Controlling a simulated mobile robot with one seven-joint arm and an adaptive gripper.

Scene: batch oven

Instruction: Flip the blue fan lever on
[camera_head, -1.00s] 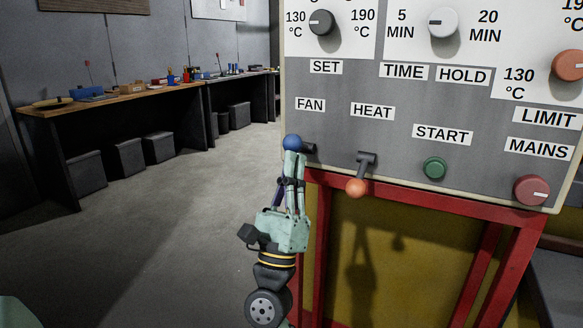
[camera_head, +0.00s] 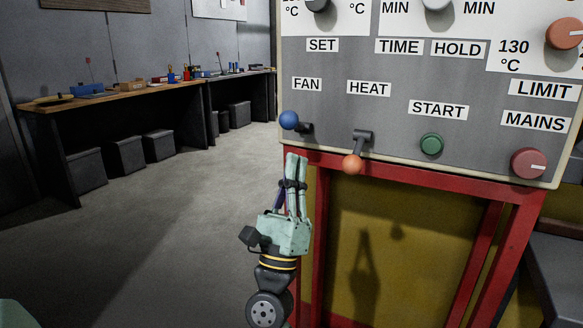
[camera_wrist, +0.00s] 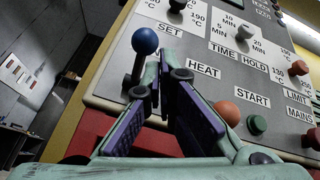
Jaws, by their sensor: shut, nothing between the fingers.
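The blue fan lever (camera_head: 289,120) sits under the FAN label on the grey panel. Its ball stands out from the panel to the left of its dark pivot, roughly level in the head view. In the wrist view the blue ball (camera_wrist: 145,41) shows above and left of the fingertips, on a grey stem. My gripper (camera_head: 296,155) is shut and empty, pointing up, with its tips just below the blue ball in the head view. The wrist view shows its fingers (camera_wrist: 164,75) beside the lever's stem; whether they touch it I cannot tell.
The heat lever with an orange ball (camera_head: 352,164) hangs down to the right of the fan lever. A green start button (camera_head: 432,144) and red mains knob (camera_head: 529,163) lie farther right. A red frame (camera_head: 400,172) stands below the panel. The floor to the left is clear.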

